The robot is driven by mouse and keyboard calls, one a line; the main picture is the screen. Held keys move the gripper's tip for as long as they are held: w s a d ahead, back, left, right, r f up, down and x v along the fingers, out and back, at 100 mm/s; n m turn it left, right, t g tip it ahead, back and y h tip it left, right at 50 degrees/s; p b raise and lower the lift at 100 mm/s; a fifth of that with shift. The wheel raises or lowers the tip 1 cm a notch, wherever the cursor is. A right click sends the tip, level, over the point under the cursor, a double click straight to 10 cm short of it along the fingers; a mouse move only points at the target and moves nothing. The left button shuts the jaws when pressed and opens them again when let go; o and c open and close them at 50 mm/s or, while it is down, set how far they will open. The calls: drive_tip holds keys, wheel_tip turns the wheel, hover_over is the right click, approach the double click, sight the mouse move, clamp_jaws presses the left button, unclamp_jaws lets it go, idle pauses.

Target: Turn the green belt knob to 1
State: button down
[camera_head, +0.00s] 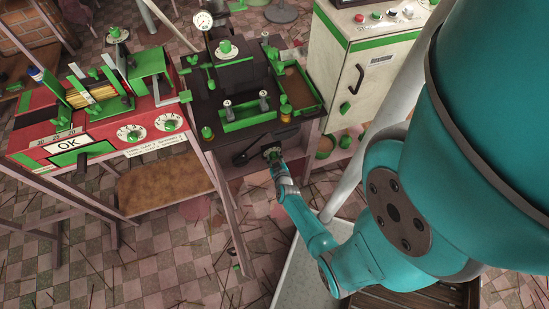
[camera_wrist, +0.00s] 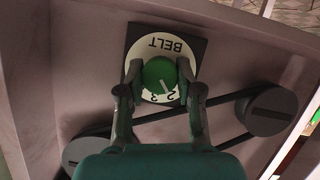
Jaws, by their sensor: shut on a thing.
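The green belt knob (camera_wrist: 158,74) sits on a round white dial (camera_wrist: 174,47) marked BELT, upside down in the wrist view, on a dark square plate. Its pale pointer line points down and slightly right, near digits that look like 2 and 3. The digit 1 is not visible, and the fingers cover parts of the dial. My gripper (camera_wrist: 160,80) is shut on the knob, one finger on each side. In the head view my gripper (camera_head: 275,158) is at the front of the dark machine (camera_head: 232,135), where the knob is mostly hidden.
Two dark pulleys (camera_wrist: 270,110) with a belt lie beside the dial, close to my gripper. In the head view a red machine (camera_head: 95,130) with an OK panel stands left, and a white cabinet (camera_head: 365,60) stands right. The floor (camera_head: 160,265) below is littered with sticks.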

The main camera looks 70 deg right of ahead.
drive_tip(key=shift+w+a+n+g+h, duration=0.1)
drive_tip(key=shift+n+g+h, duration=0.4)
drive_tip(key=shift+n, duration=0.55)
drive_tip(key=shift+w+n+g+h, duration=0.1)
drive_tip(key=shift+n+g+h, duration=0.2)
drive_tip(key=shift+n+h, duration=0.55)
drive_tip(key=shift+n, duration=0.3)
drive_tip(key=c, duration=0.8)
unclamp_jaws()
drive_tip(key=shift+o, duration=0.2)
drive_tip(key=shift+s+a, duration=0.1)
drive_tip(key=v, duration=1.1)
drive_tip(key=shift+a+r, duration=0.25)
drive_tip(key=shift+a, duration=0.05)
drive_tip(key=shift+s, duration=0.15)
